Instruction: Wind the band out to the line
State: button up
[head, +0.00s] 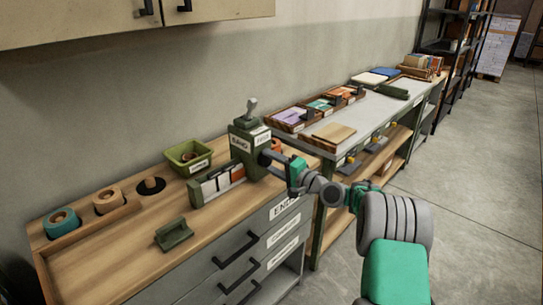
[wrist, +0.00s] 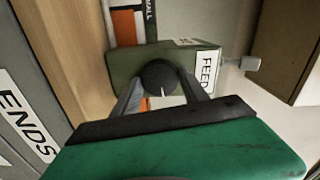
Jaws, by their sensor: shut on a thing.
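A green machine (head: 246,148) with a white label that seems to read BAND stands on the wooden counter, a lever on its top. In the wrist view its green face (wrist: 122,66) carries a FEED label (wrist: 207,72) and a dark round knob (wrist: 160,74) with a white pointer mark. My gripper (head: 268,158) is at the machine's right side; its fingers (wrist: 161,88) are shut on the knob from both sides. A low track (head: 215,184) with white and orange sections runs left from the machine. Its orange and white part (wrist: 124,28) shows beyond the knob. I cannot make out a line.
A green bin (head: 189,156), tape rolls (head: 62,221) and a small green block (head: 174,234) stand on the counter (head: 105,262). Drawers with black handles are below. A second table (head: 330,150) with trays stands to the right. The floor at right is clear.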

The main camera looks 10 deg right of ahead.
jog(key=m+p, duration=0.1)
jog(key=m, duration=0.1)
jog(key=m+p, duration=0.2)
jog(key=shift+r+m, duration=0.2)
jog(key=shift+m, duration=0.2)
jog(key=m+p, duration=0.3)
jog(key=shift+m, duration=0.3)
jog(key=m+p, duration=0.2)
jog(key=m, duration=0.1)
jog(key=shift+f+m+p, duration=0.15)
jog(key=shift+m+p, duration=0.65)
jog(key=shift+m, duration=0.9)
jog(key=o, duration=1.4)
jog(key=shift+c, duration=0.2)
jog(key=shift+d, duration=0.1)
